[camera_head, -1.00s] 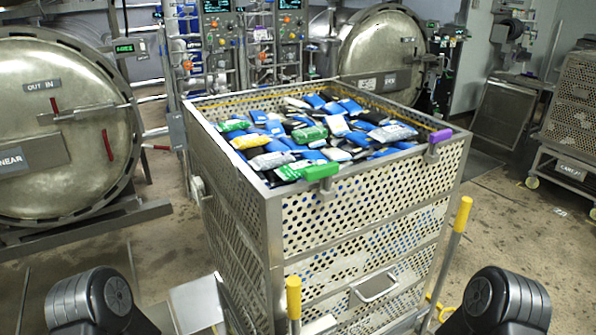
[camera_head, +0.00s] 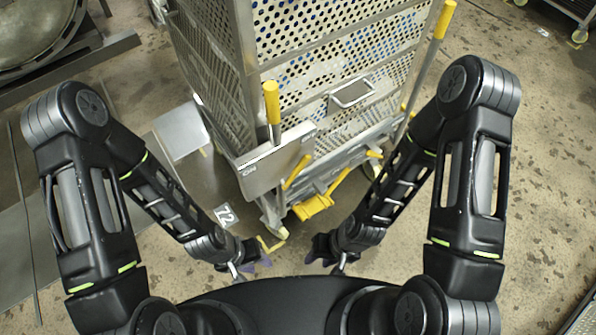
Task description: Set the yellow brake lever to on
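The steel cart (camera_head: 300,45) stands in front of me. A metal plate (camera_head: 276,166) at its lower front corner bears the letters "ON". A short, slanted yellow lever (camera_head: 297,172) shows at the plate's right edge; I take it for the brake lever, though other yellow parts are near. My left gripper (camera_head: 256,264) and my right gripper (camera_head: 318,257) are low, near my body, on this side of the cart. Neither appears to touch the lever or hold anything. Their fingers are small and dark, so their opening is unclear.
Upright yellow handles stand at the cart's left (camera_head: 272,100) and right (camera_head: 445,20). A yellow pedal-like part (camera_head: 313,207) and another short yellow lever (camera_head: 375,154) sit low on its front. A round vessel door (camera_head: 35,30) is at upper left. Open floor (camera_head: 520,170) lies right.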

